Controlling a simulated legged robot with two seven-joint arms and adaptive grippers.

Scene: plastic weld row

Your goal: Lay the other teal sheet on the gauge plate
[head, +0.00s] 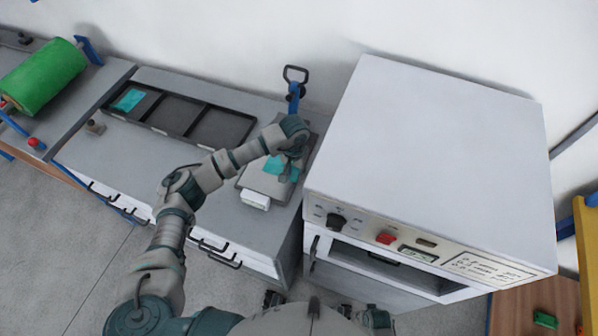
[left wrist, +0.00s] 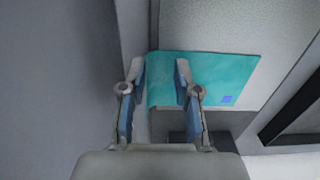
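One teal sheet (head: 129,100) lies in the left compartment of the black tray. Another teal sheet (head: 272,166) lies on the grey gauge plate (head: 254,182), partly hidden by my left gripper (head: 289,160). In the left wrist view this teal sheet (left wrist: 212,72) has a small blue square near one corner. My left gripper (left wrist: 159,68) is open there, its fingers apart at the sheet's left edge. One finger overlaps the sheet in the picture; I cannot tell whether it touches.
The black tray (head: 178,133) has two empty compartments. A blue upright with a black handle (head: 294,90) stands behind the plate. A white block (head: 255,200) sits at its front. A large white oven (head: 430,150) stands close on the right, a green roller (head: 42,76) far left.

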